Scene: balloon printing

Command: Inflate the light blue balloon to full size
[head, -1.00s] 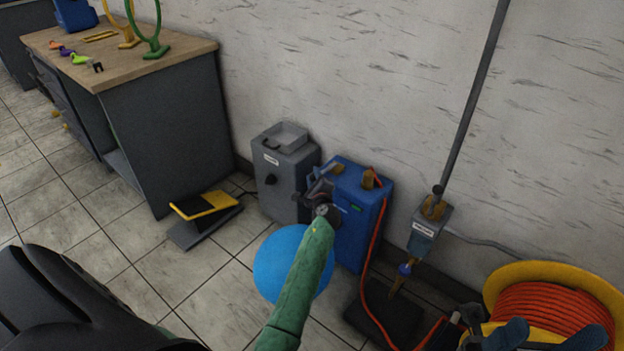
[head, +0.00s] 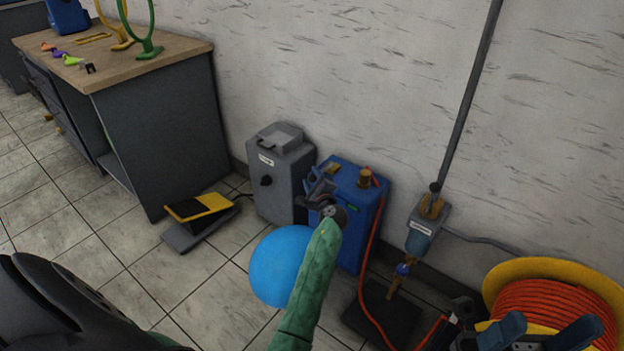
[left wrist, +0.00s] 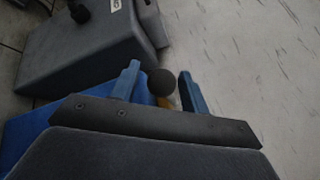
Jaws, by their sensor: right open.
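The light blue balloon (head: 280,266) is round and swollen, low in front of the blue machine (head: 359,200). My green left arm covers its right side. Its neck is hidden. My left gripper (head: 322,188) is at the upper front of the blue machine. In the left wrist view its two blue fingers (left wrist: 159,88) are apart, with a round black knob (left wrist: 160,82) between them and small gaps showing on both sides. My right gripper (head: 545,332) is open and empty at the bottom right, in front of the cable reel.
A grey box (head: 281,180) stands left of the blue machine. A black and yellow pedal (head: 200,217) lies on the floor. An orange hose reel (head: 548,270) and a wall pipe valve (head: 424,235) are at right. A wooden-topped bench (head: 140,67) is at left.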

